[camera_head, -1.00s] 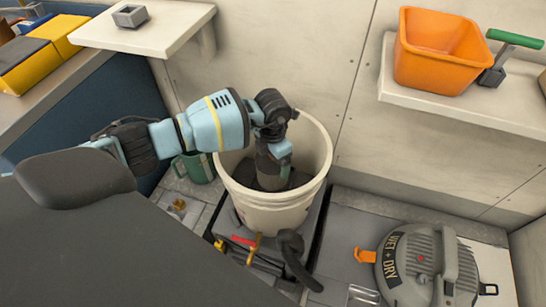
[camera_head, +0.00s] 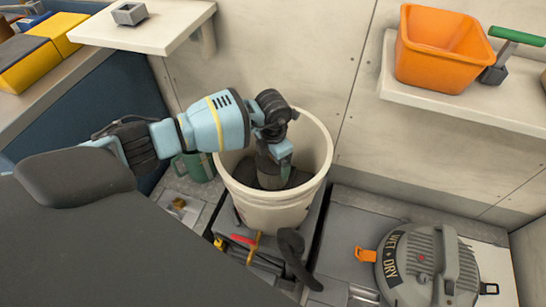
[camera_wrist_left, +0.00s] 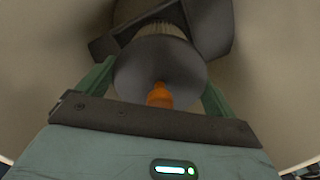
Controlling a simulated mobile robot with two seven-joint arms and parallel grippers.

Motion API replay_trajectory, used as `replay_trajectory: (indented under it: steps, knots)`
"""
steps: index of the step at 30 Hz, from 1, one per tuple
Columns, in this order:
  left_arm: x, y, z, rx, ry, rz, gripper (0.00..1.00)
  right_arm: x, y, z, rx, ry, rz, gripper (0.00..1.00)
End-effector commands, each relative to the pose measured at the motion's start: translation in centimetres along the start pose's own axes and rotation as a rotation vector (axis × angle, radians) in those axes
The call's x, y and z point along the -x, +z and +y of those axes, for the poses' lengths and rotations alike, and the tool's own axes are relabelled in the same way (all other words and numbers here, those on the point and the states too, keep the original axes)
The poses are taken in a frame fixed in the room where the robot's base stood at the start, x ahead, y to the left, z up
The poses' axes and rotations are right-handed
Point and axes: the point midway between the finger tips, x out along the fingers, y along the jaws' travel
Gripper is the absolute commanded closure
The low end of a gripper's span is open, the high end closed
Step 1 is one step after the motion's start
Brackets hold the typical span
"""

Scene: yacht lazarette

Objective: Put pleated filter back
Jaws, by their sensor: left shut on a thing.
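The pleated filter (camera_wrist_left: 160,70) shows in the left wrist view as a dark round end cap with an orange knob at its centre and pale pleats behind it. My left gripper (camera_wrist_left: 158,85) is shut on it, one greenish finger on each side. In the head view my left gripper (camera_head: 270,170) reaches down inside the white bucket (camera_head: 275,215), and the filter is mostly hidden there by the gripper and the dark bucket interior. A dark angular part lies behind the filter in the wrist view; I cannot tell whether the filter touches it. My right gripper is not in view.
The grey wet/dry vacuum lid (camera_head: 425,265) lies on the floor at right. An orange bin (camera_head: 440,48) and a green-handled tool (camera_head: 510,45) sit on the right shelf. A green mug (camera_head: 195,167) stands left of the bucket.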

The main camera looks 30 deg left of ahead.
Motion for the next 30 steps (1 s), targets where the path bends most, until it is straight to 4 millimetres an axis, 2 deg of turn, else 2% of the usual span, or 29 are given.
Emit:
replay_trajectory:
  steps: [7,26,27,28,30]
  knots:
    - [0.10,0.02,0.01,0.000,0.001,-0.001,0.31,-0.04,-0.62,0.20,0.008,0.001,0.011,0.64]
    - [-0.06,-0.01,0.02,0.000,0.000,0.000,0.31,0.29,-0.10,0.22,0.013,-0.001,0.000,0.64]
    - [-0.06,0.00,0.02,0.000,0.000,0.000,0.04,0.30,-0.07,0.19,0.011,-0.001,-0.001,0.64]
    - [-0.06,-0.01,0.02,0.000,0.000,0.000,0.00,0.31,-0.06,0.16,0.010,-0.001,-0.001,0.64]
    - [-0.07,-0.01,0.02,0.000,0.000,0.000,0.00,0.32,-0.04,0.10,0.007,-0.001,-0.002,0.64]
